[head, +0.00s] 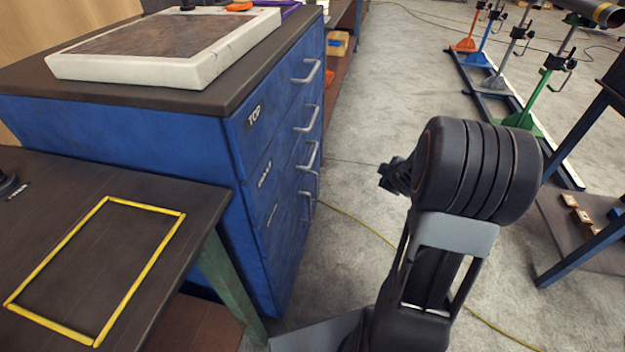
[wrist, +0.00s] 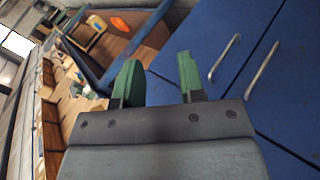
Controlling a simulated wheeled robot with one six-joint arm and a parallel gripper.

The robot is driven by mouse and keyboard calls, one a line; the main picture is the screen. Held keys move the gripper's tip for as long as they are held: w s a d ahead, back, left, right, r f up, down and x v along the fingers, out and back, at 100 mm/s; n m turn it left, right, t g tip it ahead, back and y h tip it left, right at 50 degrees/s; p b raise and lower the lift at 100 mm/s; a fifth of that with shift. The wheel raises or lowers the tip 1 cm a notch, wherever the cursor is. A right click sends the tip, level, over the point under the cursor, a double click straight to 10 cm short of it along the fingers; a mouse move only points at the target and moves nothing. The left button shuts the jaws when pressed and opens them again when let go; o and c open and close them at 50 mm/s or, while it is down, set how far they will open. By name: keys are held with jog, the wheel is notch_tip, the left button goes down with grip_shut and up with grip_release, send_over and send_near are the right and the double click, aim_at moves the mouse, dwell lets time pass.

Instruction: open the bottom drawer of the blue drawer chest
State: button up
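The blue drawer chest (head: 150,140) stands at the left in the head view, with its drawer fronts facing right. Several metal handles are stacked on that face. The bottom drawer (head: 286,250) looks shut, and its handle (head: 307,206) is the lowest one. In the wrist view, tilted, blue drawer fronts (wrist: 200,30) with two handles (wrist: 224,58) show at the right; I cannot tell which drawers they are. My gripper (wrist: 157,72) is open and empty, its green fingers apart and touching no handle. In the head view my arm hides the fingers.
A dark table (head: 200,208) with a yellow outlined rectangle stands in front of the chest. A framed slab (head: 170,50) lies on the chest top. Pipe stands (head: 530,110) and another table are at the right. Grey floor (head: 370,100) beside the chest is clear apart from a thin yellow cable.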

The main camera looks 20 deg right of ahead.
jog(key=w+a+f+n+t+y+b, duration=0.2)
jog(key=w+f+n+t+y, duration=0.15)
jog(key=n, duration=0.35)
jog(key=n+y, duration=1)
send_near(313, 154)
jog(key=shift+t+h, duration=0.25)
jog(key=b+x, duration=0.1)
jog(key=x, duration=0.2)
jog(key=b+x, duration=0.1)
jog(key=x, duration=0.2)
jog(key=b+x, duration=0.1)
jog(key=x, duration=0.3)
jog(key=shift+s+a+f, duration=0.2)
jog(key=shift+f, duration=0.15)
jog(key=shift+c, duration=0.2)
grip_shut()
